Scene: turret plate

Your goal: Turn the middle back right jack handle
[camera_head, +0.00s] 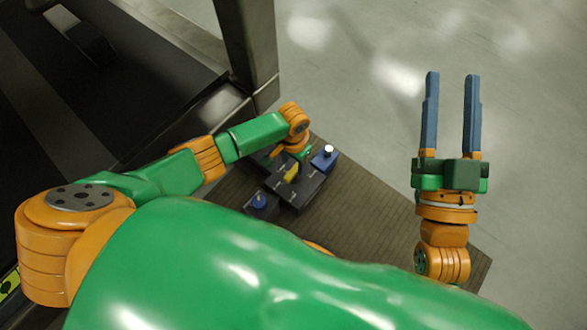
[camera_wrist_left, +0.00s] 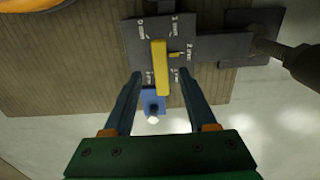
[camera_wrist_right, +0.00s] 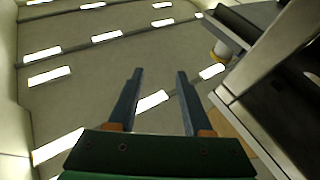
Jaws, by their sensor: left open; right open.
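A yellow bar handle (camera_wrist_left: 160,60) lies across a dark plate (camera_wrist_left: 135,38) with white millimetre labels. A small yellow pointer (camera_wrist_left: 174,55) sits beside it. The handle also shows in the head view (camera_head: 292,172). My left gripper (camera_wrist_left: 159,74) is open, its fingertips on either side of the handle's near end, with gaps on both sides. Whether the fingertips are level with the handle I cannot tell. In the head view my left gripper is mostly hidden by its own wrist. My right gripper (camera_head: 453,75) is open and empty, out over the floor right of the device.
A blue block (camera_head: 325,158) with a white-topped knob stands beside the plate, and also shows between the left fingers (camera_wrist_left: 152,97). A blue knob (camera_head: 258,199) sits on a near dark block. A dark cylinder (camera_wrist_left: 300,62) juts in at right. A metal post (camera_head: 245,40) stands behind.

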